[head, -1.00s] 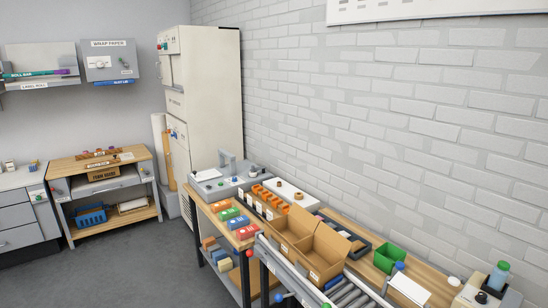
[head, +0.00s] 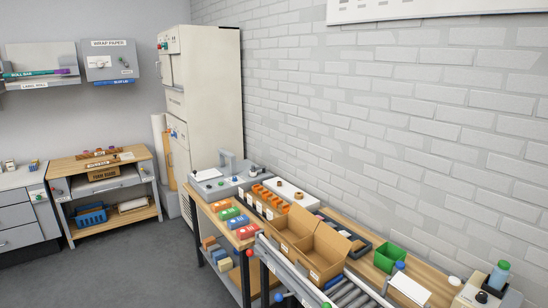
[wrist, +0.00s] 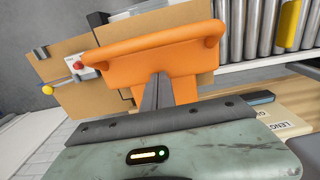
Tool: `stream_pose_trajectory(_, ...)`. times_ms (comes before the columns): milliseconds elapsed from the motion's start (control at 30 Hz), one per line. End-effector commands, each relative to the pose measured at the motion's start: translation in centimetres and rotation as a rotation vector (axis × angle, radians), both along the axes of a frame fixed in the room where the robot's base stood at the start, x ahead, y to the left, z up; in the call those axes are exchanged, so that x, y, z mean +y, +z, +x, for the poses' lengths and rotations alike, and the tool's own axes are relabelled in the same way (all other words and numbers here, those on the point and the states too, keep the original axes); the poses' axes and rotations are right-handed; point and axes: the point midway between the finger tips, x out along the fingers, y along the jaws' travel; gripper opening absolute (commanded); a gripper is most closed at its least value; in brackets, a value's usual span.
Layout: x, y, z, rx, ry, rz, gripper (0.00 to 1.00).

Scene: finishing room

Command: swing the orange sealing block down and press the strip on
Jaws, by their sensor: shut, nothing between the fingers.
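The orange sealing block (wrist: 110,46) fills the upper middle of the wrist view, a wide rounded bar with a narrower part below it. My gripper (wrist: 160,76) is shut and empty, its dark fingers pointing at the block and covering part of its middle. I cannot tell whether the fingertips touch it. The cardboard carton (wrist: 115,104) lies behind the block, and the carton (head: 297,234) also shows open in the head view on the bench. I cannot make out the strip or, in the head view, the sealing block and my gripper.
Conveyor rollers (wrist: 250,28) run at the upper right of the wrist view, and a red button (wrist: 77,64) is at left. In the head view, a green bin (head: 388,258) and coloured boxes (head: 237,222) crowd the bench. The floor (head: 120,265) at left is open.

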Motion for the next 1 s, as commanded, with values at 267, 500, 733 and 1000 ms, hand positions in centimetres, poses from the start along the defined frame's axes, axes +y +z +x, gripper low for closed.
stream_pose_trajectory(267,0.0,2.2,0.0,0.0,0.0,0.0,0.0)
stream_pose_trajectory(500,0.0,4.2,0.0,0.0,0.0,0.0,0.0)
stream_pose_trajectory(733,0.0,6.0,0.0,0.0,-0.001,0.0,0.0)
stream_pose_trajectory(1000,0.0,7.1,0.0,0.0,-0.001,0.0,0.0)
